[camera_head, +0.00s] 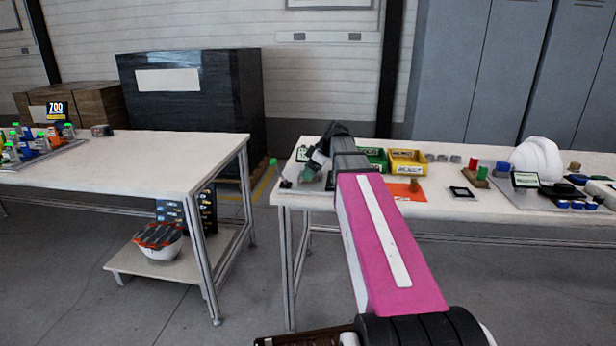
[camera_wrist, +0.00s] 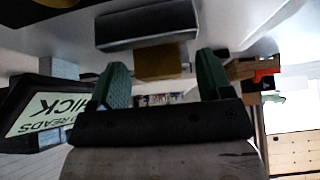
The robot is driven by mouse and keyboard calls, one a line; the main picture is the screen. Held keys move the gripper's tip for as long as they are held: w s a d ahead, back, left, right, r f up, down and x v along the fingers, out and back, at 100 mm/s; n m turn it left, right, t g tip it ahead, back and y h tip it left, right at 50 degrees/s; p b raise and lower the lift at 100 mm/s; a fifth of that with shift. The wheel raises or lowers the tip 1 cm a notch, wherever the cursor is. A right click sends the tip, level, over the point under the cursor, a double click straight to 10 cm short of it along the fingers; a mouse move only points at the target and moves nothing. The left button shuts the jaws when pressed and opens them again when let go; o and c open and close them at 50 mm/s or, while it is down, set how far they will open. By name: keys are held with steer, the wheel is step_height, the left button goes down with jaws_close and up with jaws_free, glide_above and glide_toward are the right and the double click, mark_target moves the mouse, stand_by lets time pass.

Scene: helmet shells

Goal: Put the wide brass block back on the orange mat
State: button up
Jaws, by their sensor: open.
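I cannot make out this block in the head view.
A yellow bin (camera_head: 407,162) and a green bin (camera_head: 375,158) stand behind the mat. A dark square plate (camera_head: 461,192) lies right of it. A white helmet shell (camera_head: 537,160) stands further right. A sign card (camera_wrist: 45,110) is close to my left finger in the wrist view.

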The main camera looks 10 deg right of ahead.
steer(key=c, duration=1.2)
steer(key=shift+r, duration=0.1)
